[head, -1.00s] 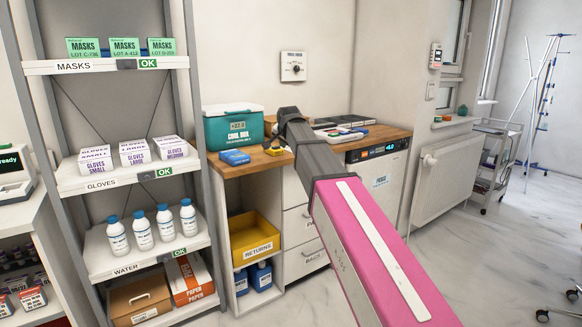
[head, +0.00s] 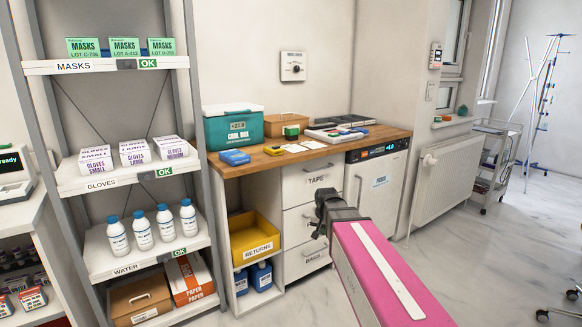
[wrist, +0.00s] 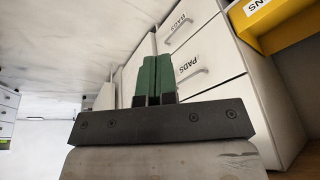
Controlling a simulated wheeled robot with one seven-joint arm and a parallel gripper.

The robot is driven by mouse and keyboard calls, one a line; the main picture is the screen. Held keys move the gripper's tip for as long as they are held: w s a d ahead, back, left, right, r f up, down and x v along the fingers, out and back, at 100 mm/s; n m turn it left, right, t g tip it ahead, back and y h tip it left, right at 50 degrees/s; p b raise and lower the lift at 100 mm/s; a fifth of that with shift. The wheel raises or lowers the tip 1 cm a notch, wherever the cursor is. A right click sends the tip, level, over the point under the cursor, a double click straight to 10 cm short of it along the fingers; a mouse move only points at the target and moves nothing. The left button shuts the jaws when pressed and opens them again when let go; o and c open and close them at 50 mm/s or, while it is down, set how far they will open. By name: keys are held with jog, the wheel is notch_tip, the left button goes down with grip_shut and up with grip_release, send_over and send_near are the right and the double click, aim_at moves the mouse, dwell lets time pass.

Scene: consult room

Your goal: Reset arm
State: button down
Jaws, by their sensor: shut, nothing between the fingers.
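My pink arm (head: 385,280) reaches up from the lower right in the head view. Its dark end, my gripper (head: 318,234), is in front of the white drawer unit, below the wooden counter top. In the wrist view my gripper (wrist: 153,78) shows two green fingertips side by side, shut with nothing between them. It points along the drawer fronts labelled PADS and BAGS and looks clear of them, though the exact gap is hard to tell.
A wooden counter (head: 270,160) holds a teal cool box (head: 233,128), a blue box (head: 235,157) and smaller items. A yellow RETURNS bin (head: 252,236) sits beneath. A supply shelf (head: 80,182) stands left, a white fridge (head: 378,195) right.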

jog(key=s+d+f+n+g, duration=0.1)
jog(key=s+d+f, duration=0.2)
jog(key=s+f, duration=0.3)
jog(key=s+d+f+n+g, duration=0.1)
jog(key=s+d+f+g, duration=0.1)
jog(key=s+f, duration=0.4)
jog(key=s+d, duration=0.1)
jog(key=s, duration=0.3)
jog(key=shift+s+d+f+n, duration=0.25)
jog(key=shift+s+d+n, duration=0.05)
jog(key=shift+s+d, duration=0.05)
